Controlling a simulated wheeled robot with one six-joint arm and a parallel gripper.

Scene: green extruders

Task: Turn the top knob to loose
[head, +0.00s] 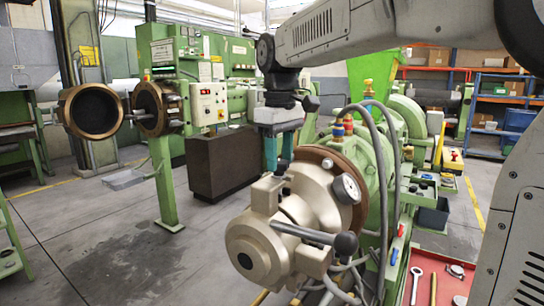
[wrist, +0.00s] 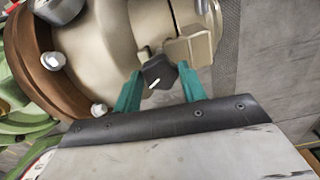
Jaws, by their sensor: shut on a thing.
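The top knob (wrist: 158,73) is a small dark, lobed knob with a white line mark, on top of the beige extruder head (head: 285,220). In the head view it is mostly hidden behind my fingers. My gripper (head: 279,163) reaches down from above with two teal fingers. In the wrist view, my gripper (wrist: 160,76) has one finger on each side of the knob and is shut on it. The white line runs slanted in the wrist view. The beige head also fills the top of the wrist view (wrist: 115,45).
A black-ended lever (head: 318,236) sticks out at the front. Hoses (head: 383,190) run behind, beside the green extruder body. A red tray with tools (head: 430,276) lies at right.

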